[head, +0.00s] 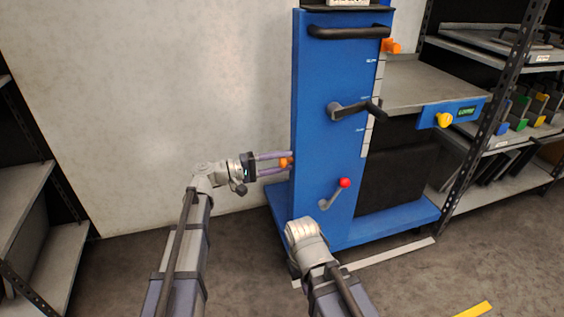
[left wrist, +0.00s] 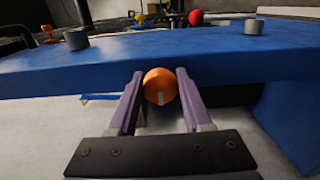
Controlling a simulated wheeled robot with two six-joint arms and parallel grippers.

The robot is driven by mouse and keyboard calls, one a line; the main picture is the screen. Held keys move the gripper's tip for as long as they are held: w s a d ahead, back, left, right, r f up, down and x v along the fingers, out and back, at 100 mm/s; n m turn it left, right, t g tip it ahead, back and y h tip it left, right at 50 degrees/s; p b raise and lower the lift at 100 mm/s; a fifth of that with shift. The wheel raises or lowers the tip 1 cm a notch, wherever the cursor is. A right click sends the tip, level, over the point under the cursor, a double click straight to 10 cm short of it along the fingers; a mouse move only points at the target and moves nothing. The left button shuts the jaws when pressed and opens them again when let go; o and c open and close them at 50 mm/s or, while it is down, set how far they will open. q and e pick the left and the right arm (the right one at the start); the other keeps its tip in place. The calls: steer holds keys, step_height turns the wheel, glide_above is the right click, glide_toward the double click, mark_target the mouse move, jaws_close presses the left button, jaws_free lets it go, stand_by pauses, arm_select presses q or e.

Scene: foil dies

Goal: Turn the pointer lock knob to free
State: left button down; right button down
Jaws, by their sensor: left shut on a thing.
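An orange round knob (head: 286,162) sits at the left side of the blue column (head: 325,75). In the left wrist view the knob (left wrist: 160,84) shows a short pale mark on its lower face, pointing about straight down in the picture. My left gripper (head: 284,163) reaches in from the left with its two purple fingers on either side of the knob. It is shut on the knob; in the left wrist view the fingers (left wrist: 160,92) flank it. Part of my right arm shows at the bottom middle, but its gripper cannot be seen.
The column carries a black crank (head: 350,109), a red-tipped lever (head: 344,183) and a top handle (head: 348,32). A grey platform (head: 420,85) with a yellow knob (head: 444,120) stands right. Shelves stand at both sides. Floor left of the column is clear.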

stand_by(0.4)
arm_select(q)
steer(key=shift+c, duration=1.8)
jaws_free()
steer(key=v, duration=0.8)
steer(key=shift+d, duration=0.1)
